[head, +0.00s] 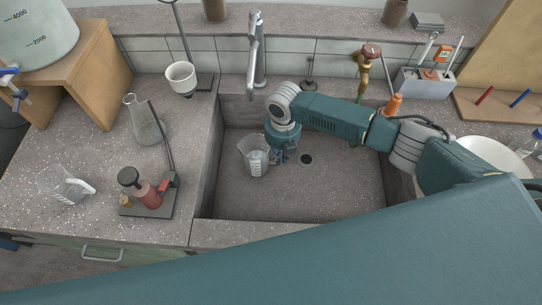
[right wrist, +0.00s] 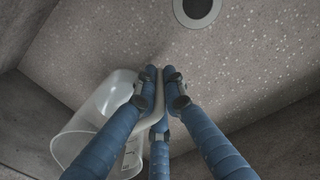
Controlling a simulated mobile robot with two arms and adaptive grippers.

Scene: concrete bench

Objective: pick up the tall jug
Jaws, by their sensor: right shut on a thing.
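A tall clear jug (head: 256,158) with white graduation marks stands or hangs in the sink basin; I cannot tell if its base touches the floor. My right gripper (head: 281,155) is at the right side of this jug, fingers pointing down. In the right wrist view the blue fingers of the gripper (right wrist: 158,82) are closed around the handle (right wrist: 157,108) of the jug (right wrist: 100,125). The jug's body lies to the left of the fingers. A second, wider clear jug (head: 64,186) with a handle stands on the left counter. My left gripper is not in view.
The sink drain (head: 306,159) is right of the jug; it also shows in the right wrist view (right wrist: 197,10). The faucet (head: 256,50) rises behind the basin. A flask (head: 147,125) and a stand (head: 150,195) are left of the sink. The basin's right side is clear.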

